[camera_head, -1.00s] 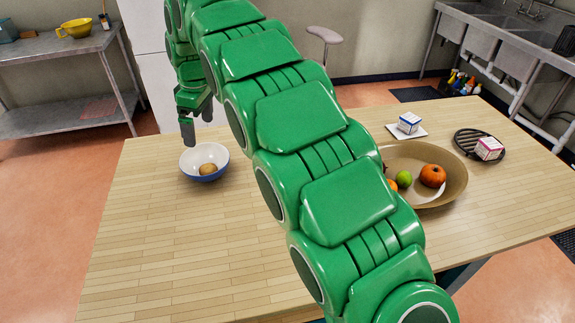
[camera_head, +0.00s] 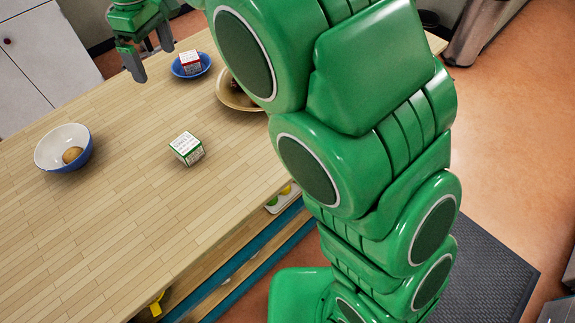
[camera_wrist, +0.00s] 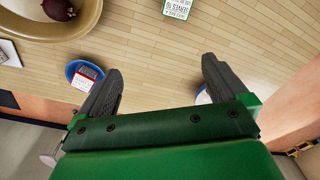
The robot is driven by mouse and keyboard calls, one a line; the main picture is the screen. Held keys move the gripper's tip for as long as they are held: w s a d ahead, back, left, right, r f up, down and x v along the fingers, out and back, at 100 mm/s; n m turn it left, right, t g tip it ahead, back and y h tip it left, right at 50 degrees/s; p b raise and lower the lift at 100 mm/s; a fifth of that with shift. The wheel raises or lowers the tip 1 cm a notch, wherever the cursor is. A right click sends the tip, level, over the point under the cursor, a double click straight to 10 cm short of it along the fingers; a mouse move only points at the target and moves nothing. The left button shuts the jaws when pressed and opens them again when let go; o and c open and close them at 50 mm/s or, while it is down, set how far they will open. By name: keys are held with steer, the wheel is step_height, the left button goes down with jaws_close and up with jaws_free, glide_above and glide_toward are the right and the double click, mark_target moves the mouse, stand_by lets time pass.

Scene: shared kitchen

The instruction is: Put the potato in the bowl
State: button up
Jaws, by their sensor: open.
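The brown potato (camera_head: 72,155) lies inside the white-and-blue bowl (camera_head: 52,142) at the left of the wooden table in the head view. My gripper (camera_head: 152,58) is open and empty, above the table's far edge and well apart from the bowl. In the wrist view its two fingers (camera_wrist: 160,88) are spread with nothing between them. A sliver of white and blue, probably the bowl, shows beside the right finger; the potato is hidden there.
A green-and-white box (camera_head: 187,148) stands mid-table. A small blue dish (camera_head: 205,68) holds a red-and-white box (camera_head: 189,62). A wide tan bowl (camera_head: 232,97) is partly hidden by my arm; the wrist view shows a dark round item (camera_wrist: 58,9) in it. The table's front left is clear.

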steer(key=s+d+m, duration=0.3)
steer(key=d+m, duration=0.1)
steer(key=d, duration=1)
steer(key=s+d+m, duration=0.4)
steer(key=d, duration=0.9)
steer(key=s+d+f+m, duration=0.3)
steer(key=s+d, duration=0.4)
steer(key=s, duration=0.3)
steer(key=s+d+f+m+g, duration=0.1)
steer(key=s+d+f+m, duration=0.3)
steer(key=s+d, duration=0.4)
steer(key=shift+s+d+h, duration=0.3)
steer(key=shift+s, duration=0.65)
